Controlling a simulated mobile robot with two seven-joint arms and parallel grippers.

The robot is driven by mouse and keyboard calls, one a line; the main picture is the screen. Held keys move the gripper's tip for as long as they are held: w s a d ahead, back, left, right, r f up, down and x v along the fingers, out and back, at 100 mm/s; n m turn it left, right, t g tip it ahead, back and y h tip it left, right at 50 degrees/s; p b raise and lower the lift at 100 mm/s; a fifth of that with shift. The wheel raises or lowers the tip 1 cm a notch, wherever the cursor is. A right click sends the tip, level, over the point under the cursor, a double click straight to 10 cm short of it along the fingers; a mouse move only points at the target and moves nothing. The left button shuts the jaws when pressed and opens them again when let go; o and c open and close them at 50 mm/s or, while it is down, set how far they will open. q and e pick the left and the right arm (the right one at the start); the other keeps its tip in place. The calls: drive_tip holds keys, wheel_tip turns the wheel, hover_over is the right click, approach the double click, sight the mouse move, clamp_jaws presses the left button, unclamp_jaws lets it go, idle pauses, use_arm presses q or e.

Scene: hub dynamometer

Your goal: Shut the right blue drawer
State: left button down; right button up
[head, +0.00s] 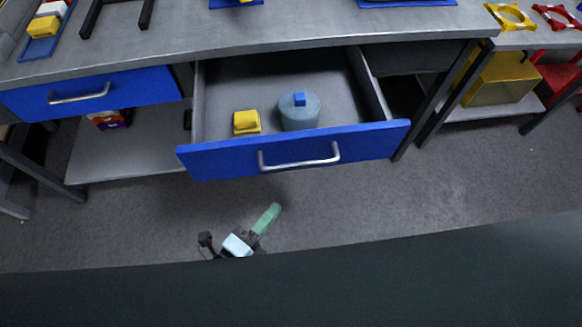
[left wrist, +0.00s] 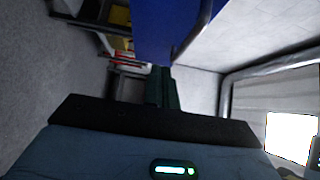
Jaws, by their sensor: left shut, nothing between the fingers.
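The right blue drawer (head: 220,161) is pulled out from under the grey workbench in the head view. Its front has a silver bar handle (head: 300,160). Inside it lie a yellow block (head: 246,122) and a round grey-blue container (head: 299,112) with a blue knob. My left gripper (head: 274,210) is below and in front of the drawer front, apart from it in the head view. Its fingers (left wrist: 161,88) are shut and empty in the left wrist view, where a blue panel (left wrist: 160,30) with a handle shows just beyond them. My right gripper is not in view.
The left blue drawer (head: 120,92) is shut. The grey bench top (head: 300,25) overhangs the open drawer. A lower shelf (head: 140,150) and table legs stand at the left. A yellow bin (head: 503,80) stands at the right. The floor in front of the drawer is clear.

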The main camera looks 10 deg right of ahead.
sight(302, 157)
use_arm(q)
drive_tip(key=x, duration=0.3)
drive_tip(key=w+a+x, duration=0.1)
drive_tip(key=x, duration=0.6)
drive_tip(key=shift+w+p, duration=0.35)
drive_tip(key=shift+w, duration=0.05)
drive_tip(key=shift+w+a, duration=0.1)
drive_tip(key=shift+w, duration=0.45)
